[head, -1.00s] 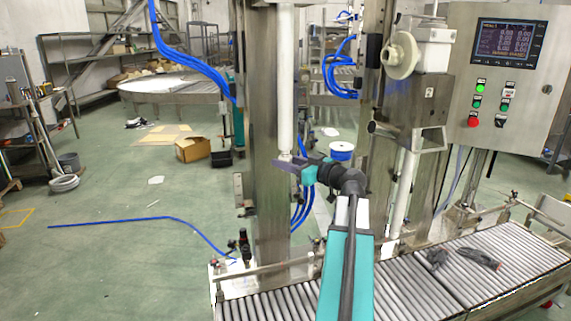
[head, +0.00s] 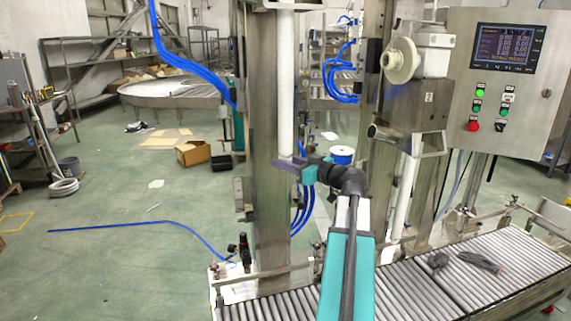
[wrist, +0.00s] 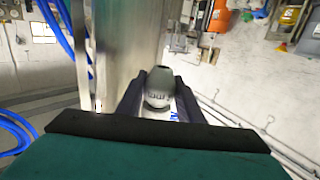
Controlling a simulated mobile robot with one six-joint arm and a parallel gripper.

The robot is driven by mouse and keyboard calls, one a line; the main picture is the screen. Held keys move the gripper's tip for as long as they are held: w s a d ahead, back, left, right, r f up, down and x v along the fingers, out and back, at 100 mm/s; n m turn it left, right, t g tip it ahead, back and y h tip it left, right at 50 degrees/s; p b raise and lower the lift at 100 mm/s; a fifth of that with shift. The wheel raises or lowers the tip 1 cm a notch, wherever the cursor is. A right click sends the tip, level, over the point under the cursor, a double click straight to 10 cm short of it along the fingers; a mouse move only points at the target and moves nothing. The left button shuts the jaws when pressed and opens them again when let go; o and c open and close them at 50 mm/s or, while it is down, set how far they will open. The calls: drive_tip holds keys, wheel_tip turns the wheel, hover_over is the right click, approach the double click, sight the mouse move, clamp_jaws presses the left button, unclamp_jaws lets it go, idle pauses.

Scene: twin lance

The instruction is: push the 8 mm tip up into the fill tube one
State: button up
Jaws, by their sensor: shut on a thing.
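The white fill tube one (head: 286,80) hangs vertically beside the steel column in the head view. My gripper (head: 286,161) is at its lower end, with the dark fingers level with the tube's bottom. In the wrist view my gripper (wrist: 160,105) is shut on the grey 8 mm tip (wrist: 158,88), which sits between the two dark fingers and carries partly readable print. In the head view the tip is hidden by the fingers and tube end. I cannot tell how far the tip is inside the tube.
The steel column (head: 270,200) stands right behind the tube. A second white tube (head: 404,195) hangs at the right under the unit marked 2. A roller conveyor (head: 420,290) runs below, with dark items (head: 480,262) on it. A control panel (head: 505,80) stands at the right.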

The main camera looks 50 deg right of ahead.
drive_tip(key=shift+r, duration=0.65)
drive_tip(key=o, duration=1.3)
drive_tip(key=shift+s+f, duration=0.1)
drive_tip(key=shift+s, duration=0.05)
drive_tip(key=shift+s, duration=0.65)
drive_tip(key=s, duration=0.8)
drive_tip(key=s+b, duration=0.1)
drive_tip(key=s, duration=0.3)
drive_tip(key=shift+s+d+r, duration=0.1)
drive_tip(key=shift+d+r, duration=0.25)
drive_tip(key=shift+r, duration=0.05)
